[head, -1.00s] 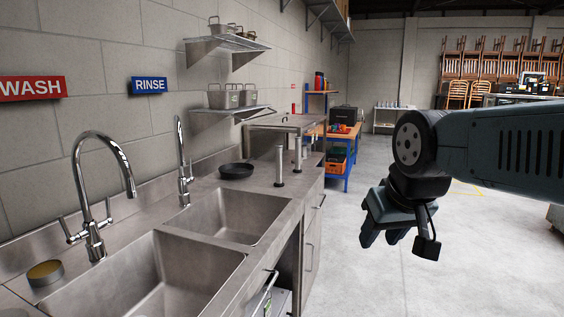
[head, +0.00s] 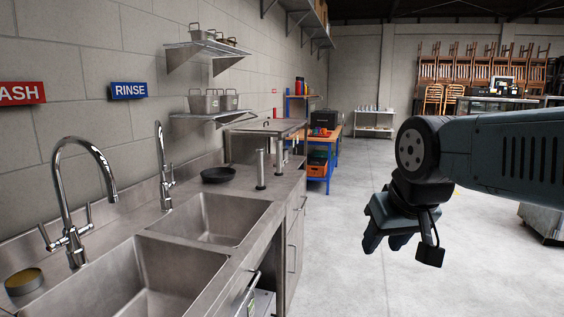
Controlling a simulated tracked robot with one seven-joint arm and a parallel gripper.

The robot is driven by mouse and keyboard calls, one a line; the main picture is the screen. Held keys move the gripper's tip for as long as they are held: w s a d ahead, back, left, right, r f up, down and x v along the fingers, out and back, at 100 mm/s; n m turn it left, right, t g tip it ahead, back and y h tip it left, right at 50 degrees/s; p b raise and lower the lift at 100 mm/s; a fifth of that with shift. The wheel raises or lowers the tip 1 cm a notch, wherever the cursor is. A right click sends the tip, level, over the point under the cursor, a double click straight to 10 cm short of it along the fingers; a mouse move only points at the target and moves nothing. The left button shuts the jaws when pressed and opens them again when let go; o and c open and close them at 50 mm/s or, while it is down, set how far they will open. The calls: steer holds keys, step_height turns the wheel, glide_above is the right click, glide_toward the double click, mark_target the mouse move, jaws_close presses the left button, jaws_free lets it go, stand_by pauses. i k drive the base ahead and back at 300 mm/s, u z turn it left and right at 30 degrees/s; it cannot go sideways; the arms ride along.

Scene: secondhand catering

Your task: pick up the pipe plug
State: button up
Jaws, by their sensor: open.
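Two upright metal pipes with dark bases stand on the steel counter beyond the sinks. The nearer pipe (head: 260,168) and the farther pipe (head: 279,156) both look like pipe plugs, and I cannot tell which one the task names. My gripper (head: 385,243) hangs fingers down over the floor, to the right of the counter and well apart from the pipes. It is open, and nothing shows between its fingers.
A black pan (head: 218,175) sits left of the pipes. Two sink basins (head: 215,218) and tall taps (head: 163,170) fill the near counter. Wall shelves (head: 208,115) hang above. A blue-legged bench (head: 328,150) stands beyond. The floor (head: 335,240) right of the counter is clear.

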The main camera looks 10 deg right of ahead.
mark_target(278, 143)
steer(key=i, duration=0.85)
steer(key=z, duration=0.4)
steer(key=k, duration=1.25)
steer(key=z, duration=0.85)
steer(key=i, duration=2.1)
steer(key=u, duration=0.45)
steer(key=i, duration=1.05)
steer(key=u, duration=0.65)
